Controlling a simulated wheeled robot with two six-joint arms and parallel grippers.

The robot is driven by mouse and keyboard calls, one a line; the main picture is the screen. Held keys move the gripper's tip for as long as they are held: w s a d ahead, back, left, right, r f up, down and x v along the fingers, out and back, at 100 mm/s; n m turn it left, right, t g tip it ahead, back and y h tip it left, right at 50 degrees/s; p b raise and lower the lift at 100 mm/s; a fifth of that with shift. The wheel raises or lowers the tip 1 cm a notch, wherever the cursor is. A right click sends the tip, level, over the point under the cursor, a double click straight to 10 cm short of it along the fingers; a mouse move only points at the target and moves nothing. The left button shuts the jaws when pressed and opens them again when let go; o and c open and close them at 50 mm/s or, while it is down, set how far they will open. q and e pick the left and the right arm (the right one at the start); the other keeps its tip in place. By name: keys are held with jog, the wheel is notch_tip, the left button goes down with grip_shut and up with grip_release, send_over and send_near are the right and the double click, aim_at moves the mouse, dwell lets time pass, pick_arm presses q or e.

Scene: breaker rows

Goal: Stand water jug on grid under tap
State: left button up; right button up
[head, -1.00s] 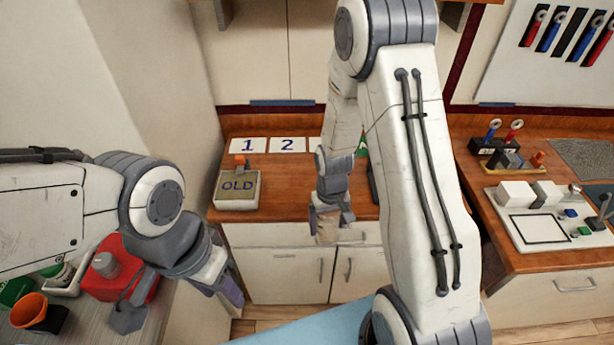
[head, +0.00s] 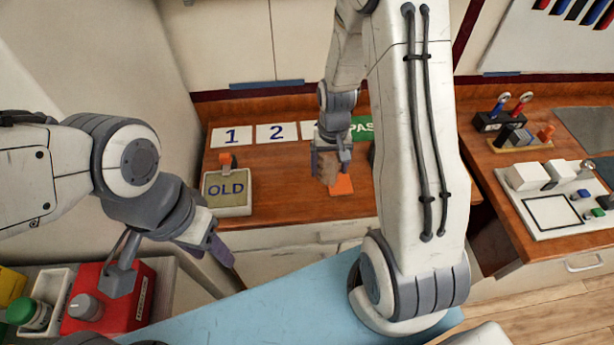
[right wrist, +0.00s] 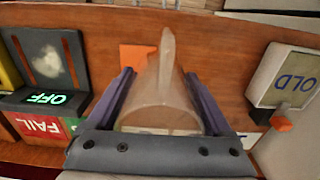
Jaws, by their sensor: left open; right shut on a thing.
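My right gripper (head: 333,150) is over the wooden counter near its front edge. It is shut on a translucent, pale brownish thing (head: 327,168). In the right wrist view this translucent thing (right wrist: 166,80) tapers to a narrow end between the two fingers (right wrist: 160,95); I cannot tell whether it is the water jug. An orange patch (head: 342,185) lies on the counter just beside it and also shows in the right wrist view (right wrist: 134,57). My left gripper (head: 218,248) is open and empty at the lower left. I make out no tap or grid in these views.
A box marked OLD (head: 228,190) stands left on the counter, before numbered cards (head: 231,137). A red box with a knob (head: 115,312) is at the lower left. A white panel (head: 560,205) lies right. A dark unit reading OFF (right wrist: 45,98) shows in the wrist view.

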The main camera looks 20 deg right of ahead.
jog(key=w+a+f, duration=0.1)
jog(key=w+a+f+p, duration=0.1)
jog(key=a, duration=0.1)
jog(key=a+f, duration=0.1)
jog(key=a, duration=0.1)
jog(key=shift+w+f, duration=0.15)
jog(key=shift+w, duration=0.25)
notch_tip(320, 180, down, 3)
jog(key=shift+a+f+p, duration=0.1)
jog(key=shift+f+p, duration=0.05)
jog(key=shift+p, duration=0.85)
jog(key=shift+f, duration=0.5)
jog(key=shift+f, duration=0.2)
jog(key=o, duration=1.2)
jog(key=shift+c, duration=0.2)
jog(key=shift+r, duration=0.15)
